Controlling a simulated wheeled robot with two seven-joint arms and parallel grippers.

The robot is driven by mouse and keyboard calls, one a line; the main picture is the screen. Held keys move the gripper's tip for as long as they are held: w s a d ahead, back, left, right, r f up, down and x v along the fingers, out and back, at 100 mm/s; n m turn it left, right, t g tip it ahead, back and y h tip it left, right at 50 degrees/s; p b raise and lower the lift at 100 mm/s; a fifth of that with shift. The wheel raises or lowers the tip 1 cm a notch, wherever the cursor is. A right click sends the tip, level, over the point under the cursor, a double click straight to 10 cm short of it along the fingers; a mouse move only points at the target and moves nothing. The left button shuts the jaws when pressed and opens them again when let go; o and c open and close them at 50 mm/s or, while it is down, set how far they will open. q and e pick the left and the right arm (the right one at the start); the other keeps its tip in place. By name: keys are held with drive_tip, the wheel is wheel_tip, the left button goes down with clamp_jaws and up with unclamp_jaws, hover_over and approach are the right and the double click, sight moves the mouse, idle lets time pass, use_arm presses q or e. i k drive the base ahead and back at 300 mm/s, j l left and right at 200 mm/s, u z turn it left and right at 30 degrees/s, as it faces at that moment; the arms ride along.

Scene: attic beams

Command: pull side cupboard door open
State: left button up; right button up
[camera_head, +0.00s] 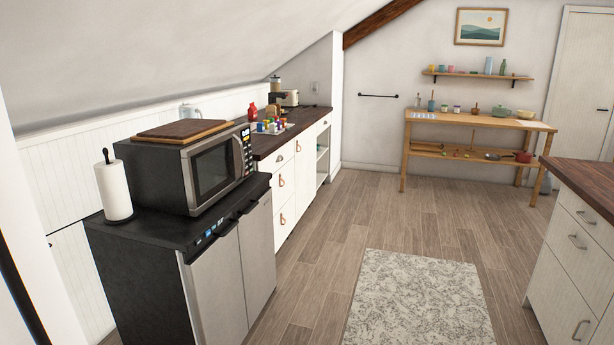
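Neither of my grippers is in view. Which door is the side cupboard cannot be told for sure. A white counter unit (283,188) along the left wall has drawer and door fronts with brown loop handles, all looking shut. An open shelf section shows near its far end. In front of it stands a dark low cabinet (140,285) with two steel-coloured doors (230,280), shut, with dark handles along their top edge. The white panelled wall (60,165) at the left has dark seam lines, partly hidden behind the dark cabinet.
A microwave (212,172) with a board on top and a paper towel roll (114,188) stand on the dark cabinet. A wooden-topped island (567,240) is at the right. A patterned rug (418,300) lies between. The wooden floor is clear toward the back table (480,122).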

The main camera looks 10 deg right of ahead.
sight(304, 156)
drive_tip(key=z, duration=0.5)
drive_tip(key=i, duration=5.8)
drive_tip(key=i+u, duration=0.1)
drive_tip(key=u, duration=0.2)
